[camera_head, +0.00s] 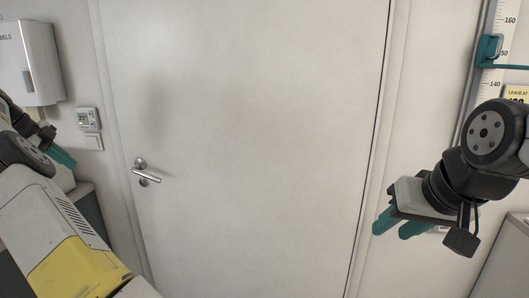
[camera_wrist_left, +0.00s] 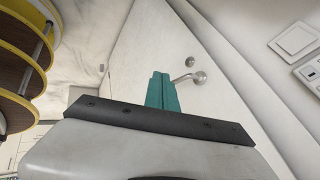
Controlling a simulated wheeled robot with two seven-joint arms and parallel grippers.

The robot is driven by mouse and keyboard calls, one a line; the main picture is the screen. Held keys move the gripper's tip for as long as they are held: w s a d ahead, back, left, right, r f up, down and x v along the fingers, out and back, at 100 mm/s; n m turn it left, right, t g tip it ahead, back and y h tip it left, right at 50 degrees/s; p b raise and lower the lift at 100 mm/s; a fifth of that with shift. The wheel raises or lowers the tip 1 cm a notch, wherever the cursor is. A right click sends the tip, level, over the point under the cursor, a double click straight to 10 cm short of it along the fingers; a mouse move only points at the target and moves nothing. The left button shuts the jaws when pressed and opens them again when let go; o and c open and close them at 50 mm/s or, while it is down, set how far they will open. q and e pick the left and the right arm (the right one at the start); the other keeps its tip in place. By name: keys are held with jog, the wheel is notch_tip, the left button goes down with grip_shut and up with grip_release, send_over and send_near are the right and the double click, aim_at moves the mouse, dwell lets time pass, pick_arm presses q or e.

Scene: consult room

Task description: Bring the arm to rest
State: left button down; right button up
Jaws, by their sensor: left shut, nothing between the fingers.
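My left gripper (camera_head: 62,157) is at the left edge of the head view, teal fingers pointing right and down, in front of the wall beside the door. In the left wrist view its two teal fingers (camera_wrist_left: 161,92) lie together, shut with nothing between them. My right gripper (camera_head: 402,222) is on the right in front of the door's right edge, its teal fingers pointing left and down. Its two fingers look apart, with nothing seen between them.
A closed white door (camera_head: 250,120) with a lever handle (camera_head: 146,175) fills the middle. A dispenser (camera_head: 30,62) and a thermostat (camera_head: 88,118) are on the left wall. A height scale (camera_head: 492,60) is on the right wall. A grey cabinet (camera_head: 505,265) stands low at right.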

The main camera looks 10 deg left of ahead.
pick_arm(q)
jog(key=w+d+r+n+g, duration=0.1)
jog(key=w+d+r, duration=0.25)
jog(key=d, duration=0.55)
jog(key=w+d+r+g, duration=0.1)
jog(key=w+d+r, duration=0.1)
jog(key=w+d, duration=0.5)
jog(key=w+d+r+n, duration=0.1)
jog(key=w+d+r, duration=0.2)
jog(key=d, duration=0.8)
jog(key=s+d+r+n+y, duration=0.1)
jog(key=s+d+n, duration=0.1)
jog(key=d, duration=0.6)
jog(key=s+d+r+n+y, duration=0.1)
jog(key=s+d, duration=0.2)
jog(key=d, duration=0.6)
jog(key=s+d+f+n+t, duration=0.1)
jog(key=s+d+f+n, duration=0.3)
jog(key=s+d, duration=0.3)
jog(key=s+d+f+n+h, duration=0.1)
jog(key=s+d+f+n, duration=0.2)
jog(key=s, duration=1)
jog(key=d+f, duration=0.3)
jog(key=d, duration=0.2)
jog(key=shift+s+d+f+n+t+h, duration=0.25)
jog(key=shift+s+n+t+h, duration=0.05)
jog(key=shift+n+t, duration=0.1)
jog(key=shift+a, duration=0.15)
